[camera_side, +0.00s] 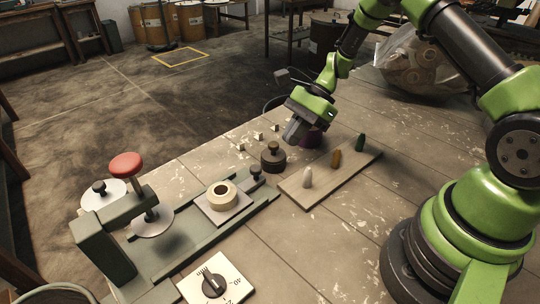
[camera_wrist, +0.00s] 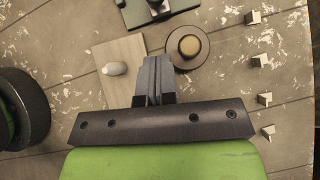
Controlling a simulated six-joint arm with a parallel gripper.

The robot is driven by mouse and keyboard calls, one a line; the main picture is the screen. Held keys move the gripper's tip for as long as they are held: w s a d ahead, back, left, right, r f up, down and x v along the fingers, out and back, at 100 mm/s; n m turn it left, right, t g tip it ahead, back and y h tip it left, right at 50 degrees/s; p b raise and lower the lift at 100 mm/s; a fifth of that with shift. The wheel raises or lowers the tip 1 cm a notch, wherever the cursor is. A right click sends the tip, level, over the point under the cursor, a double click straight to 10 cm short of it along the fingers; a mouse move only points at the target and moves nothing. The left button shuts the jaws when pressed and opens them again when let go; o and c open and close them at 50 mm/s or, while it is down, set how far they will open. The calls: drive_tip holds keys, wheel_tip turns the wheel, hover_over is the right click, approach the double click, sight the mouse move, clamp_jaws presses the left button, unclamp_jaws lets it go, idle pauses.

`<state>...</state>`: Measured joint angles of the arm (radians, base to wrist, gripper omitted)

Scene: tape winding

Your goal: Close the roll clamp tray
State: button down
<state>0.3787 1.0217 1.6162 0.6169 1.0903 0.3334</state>
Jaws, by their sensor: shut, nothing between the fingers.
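The roll clamp tray, a pale square plate (camera_side: 238,211), sits on a grey-green rail base (camera_side: 178,249). A cream tape roll (camera_side: 223,192) lies flat on it. A dark knob (camera_side: 255,174) stands at the tray's far right end; a dark knob on a green plate (camera_wrist: 158,6) shows at the top of the wrist view. The clamp's red knob (camera_side: 126,164) and metal disc (camera_side: 153,222) are to the left, apart from the roll. My gripper (camera_side: 291,137) is shut and empty, above the table beyond the tray. Its fingers (camera_wrist: 154,66) also show in the wrist view.
A black weight with a brass knob (camera_side: 273,158) stands between the tray and my gripper. A board (camera_side: 322,184) with white, brown and green pegs lies to the right. Several small pale cubes (camera_side: 259,137) lie behind. A dial box (camera_side: 235,283) is in front.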

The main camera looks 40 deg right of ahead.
sight(217, 198)
drive_tip(key=x, duration=0.3)
drive_tip(key=shift+a+f, duration=0.3)
drive_tip(key=shift+w+a, duration=0.2)
drive_tip(key=shift+a, duration=1)
drive_tip(key=shift+w+a+f, duration=0.1)
drive_tip(key=shift+a+f, duration=0.05)
drive_tip(key=shift+a, duration=0.45)
drive_tip(key=a, duration=1.4)
drive_tip(key=shift+d, duration=0.1)
